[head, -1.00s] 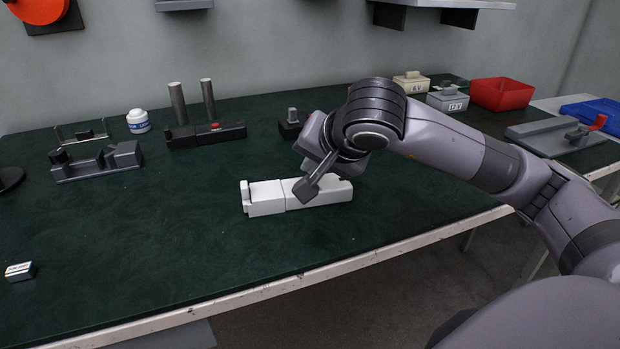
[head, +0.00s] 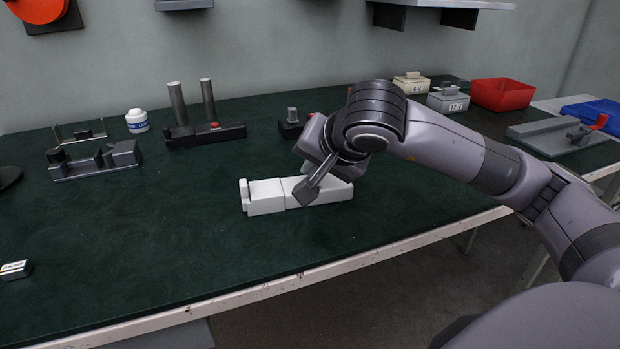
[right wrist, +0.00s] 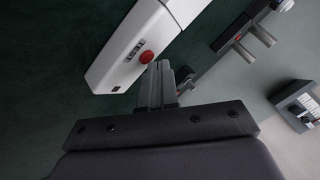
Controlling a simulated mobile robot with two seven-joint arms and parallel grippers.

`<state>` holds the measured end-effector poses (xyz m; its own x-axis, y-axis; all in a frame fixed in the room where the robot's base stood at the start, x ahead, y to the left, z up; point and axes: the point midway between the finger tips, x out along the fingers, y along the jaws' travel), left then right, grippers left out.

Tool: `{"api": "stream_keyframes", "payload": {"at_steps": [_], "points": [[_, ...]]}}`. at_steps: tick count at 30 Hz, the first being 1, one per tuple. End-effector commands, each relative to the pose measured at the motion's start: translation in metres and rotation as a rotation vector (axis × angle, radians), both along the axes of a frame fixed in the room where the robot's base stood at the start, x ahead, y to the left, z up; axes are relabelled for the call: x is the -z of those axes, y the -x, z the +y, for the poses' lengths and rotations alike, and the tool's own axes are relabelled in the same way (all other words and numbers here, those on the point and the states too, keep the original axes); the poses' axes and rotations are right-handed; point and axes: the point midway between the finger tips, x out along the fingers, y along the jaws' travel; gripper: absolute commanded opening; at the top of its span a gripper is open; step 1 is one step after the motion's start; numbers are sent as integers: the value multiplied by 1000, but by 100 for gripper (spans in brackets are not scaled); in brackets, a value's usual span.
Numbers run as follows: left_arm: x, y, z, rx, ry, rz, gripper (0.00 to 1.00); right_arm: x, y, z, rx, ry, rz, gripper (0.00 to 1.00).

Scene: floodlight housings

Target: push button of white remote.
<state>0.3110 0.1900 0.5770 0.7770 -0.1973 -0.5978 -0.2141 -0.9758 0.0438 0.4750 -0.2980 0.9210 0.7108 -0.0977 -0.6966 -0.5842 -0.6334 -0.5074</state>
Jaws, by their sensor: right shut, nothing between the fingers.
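The white remote (head: 264,197) is a long white block lying on the dark green table, near its front edge in the head view. In the right wrist view the white remote (right wrist: 128,45) shows a round red button (right wrist: 147,57) beside a label reading TEST. My right gripper (head: 304,197) is shut and empty, pointing down over the remote's middle and hiding part of it. In the right wrist view its fingertips (right wrist: 164,66) are close beside the red button; I cannot tell whether they touch it. My left gripper is not in view.
Behind the remote stand a black block with two posts and a red button (head: 207,133) and a small dark block with a knob (head: 292,125). A white jar (head: 138,121) and a grey fixture (head: 95,160) are left. The table's front left is mostly clear.

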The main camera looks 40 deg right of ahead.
Motion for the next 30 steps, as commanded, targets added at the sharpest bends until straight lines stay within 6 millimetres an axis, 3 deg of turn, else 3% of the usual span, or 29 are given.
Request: {"api": "stream_keyframes", "payload": {"at_steps": [20,30], "points": [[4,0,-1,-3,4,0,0,4,0,0,1,0,1,0],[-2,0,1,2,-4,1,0,-9,0,0,0,0,0,0]]}}
